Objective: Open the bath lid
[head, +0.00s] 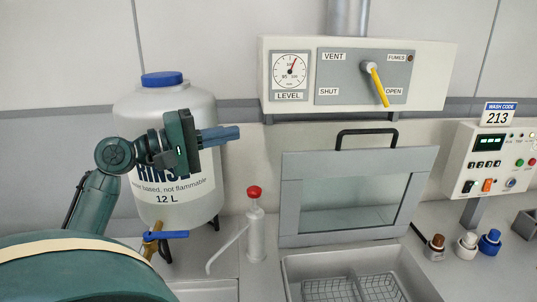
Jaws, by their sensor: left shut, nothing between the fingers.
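The bath lid (291,196) is a grey frame around a clear pane, with a black handle (366,132) on its top edge. It stands raised, nearly upright, at the back of the bath (293,266). The bath's inside shows below it, with wire baskets in it. My left gripper (236,133) is shut and empty, in front of the rinse tank and left of the lid, apart from the handle. My right gripper is not in view.
The rinse tank (142,107) with a blue tap (165,235) and a red-capped wash bottle (255,235) stand left of the bath. A vent panel (345,70) hangs above, its yellow lever (379,86) toward OPEN. A control box (490,160) and several capped bottles (467,244) are right.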

